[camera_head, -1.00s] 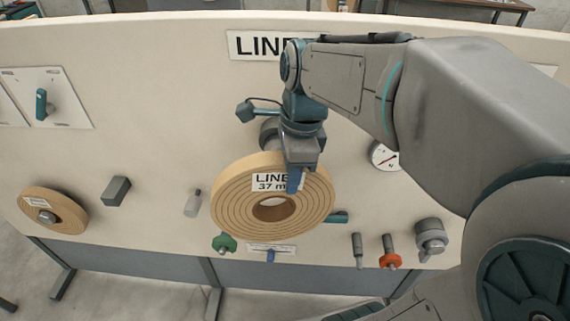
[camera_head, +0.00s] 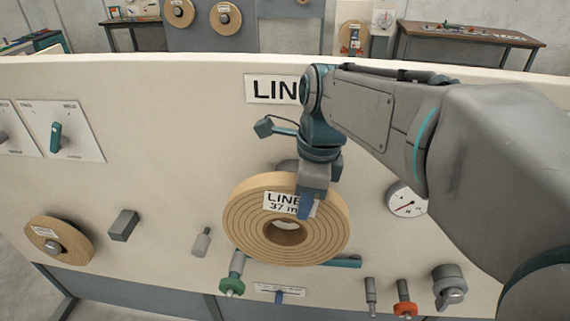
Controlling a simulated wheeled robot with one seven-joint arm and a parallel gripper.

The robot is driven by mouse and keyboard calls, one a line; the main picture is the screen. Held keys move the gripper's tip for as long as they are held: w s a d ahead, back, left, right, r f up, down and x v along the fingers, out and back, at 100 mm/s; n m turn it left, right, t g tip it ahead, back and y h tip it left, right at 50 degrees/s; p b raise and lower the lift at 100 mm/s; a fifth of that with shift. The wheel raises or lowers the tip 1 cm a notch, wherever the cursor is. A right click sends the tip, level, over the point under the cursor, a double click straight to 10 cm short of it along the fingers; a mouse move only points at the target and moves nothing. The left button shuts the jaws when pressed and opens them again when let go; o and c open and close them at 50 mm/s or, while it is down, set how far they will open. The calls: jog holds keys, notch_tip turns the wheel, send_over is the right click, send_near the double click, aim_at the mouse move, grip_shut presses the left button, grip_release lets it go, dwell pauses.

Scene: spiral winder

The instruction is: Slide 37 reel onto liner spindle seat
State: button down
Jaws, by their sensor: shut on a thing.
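The 37 reel (camera_head: 250,237) is a tan spiral roll with a white label reading "LINE" and "37" and a dark centre hole. My gripper (camera_head: 309,205) is shut on its upper rim beside the label. The reel is held in front of the cream panel (camera_head: 180,110), below the partly covered "LIN" sign (camera_head: 270,89). A grey cylindrical part (camera_head: 287,166) shows behind the reel's top edge; I cannot tell whether it is the spindle seat. Whether anything passes into the hole is unclear.
Another tan reel (camera_head: 72,232) sits on a hub at the left, near a grey block (camera_head: 124,225). A green knob (camera_head: 232,285), an orange knob (camera_head: 404,308) and a grey knob (camera_head: 449,290) stick out low on the panel. A gauge (camera_head: 405,200) is right of my gripper.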

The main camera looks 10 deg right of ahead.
jog(key=w+d+p, duration=0.1)
jog(key=w+d, duration=0.2)
jog(key=w, duration=0.6)
jog(key=shift+f, duration=0.15)
dwell(0.5)
jog(key=c, duration=0.9)
grip_release()
jog(key=shift+s+f, duration=0.1)
jog(key=shift+f, duration=0.05)
